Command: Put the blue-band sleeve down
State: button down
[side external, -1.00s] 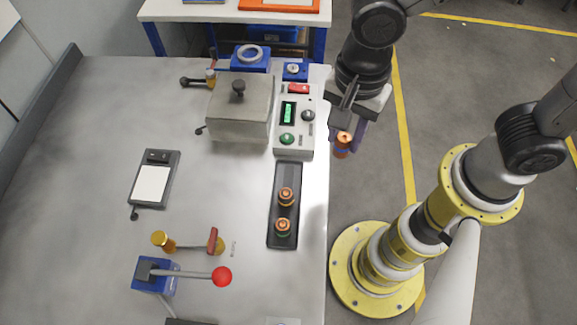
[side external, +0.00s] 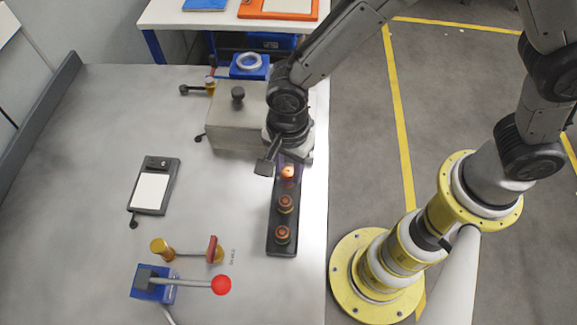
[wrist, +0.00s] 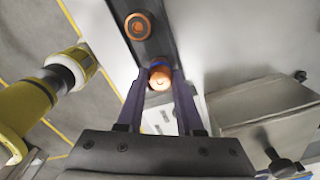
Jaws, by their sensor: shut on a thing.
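My gripper (side external: 288,168) is shut on a copper-coloured sleeve (side external: 288,172) above the far end of a dark tray (side external: 273,222). In the wrist view, the sleeve (wrist: 159,79) sits between the two fingertips (wrist: 159,84), with a bit of blue showing at its rim. I cannot tell whether its lower end touches the tray. Two other copper-topped sleeves, a middle one (side external: 285,204) and a near one (side external: 283,235), stand in the tray. One of these also shows in the wrist view (wrist: 138,26), ahead of the held sleeve.
A grey box with a knob (side external: 236,120) stands left of my gripper. A control panel is mostly hidden behind my wrist. The table's right edge is close to the tray.

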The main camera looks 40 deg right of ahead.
aim_at(289, 170)
jog(key=shift+f, duration=0.1)
jog(key=c, duration=0.5)
grip_release()
jog(key=shift+c, duration=0.2)
notch_tip(289, 170, up, 12)
jog(key=shift+r, duration=0.2)
jog(key=d+r+n+t, duration=0.1)
jog(key=d+r+n, duration=0.4)
jog(key=d, duration=0.5)
jog(key=s+d+r+n+t, duration=0.2)
jog(key=s+d+n, duration=0.2)
jog(key=d, duration=0.4)
jog(key=s+d+r+n+t, duration=0.2)
jog(key=s+d+n, duration=0.3)
jog(key=s+d, duration=0.2)
jog(key=shift+d+r+t, duration=0.2)
jog(key=shift+d+t, duration=0.1)
jog(key=shift+d, duration=0.55)
jog(key=shift+s, duration=0.1)
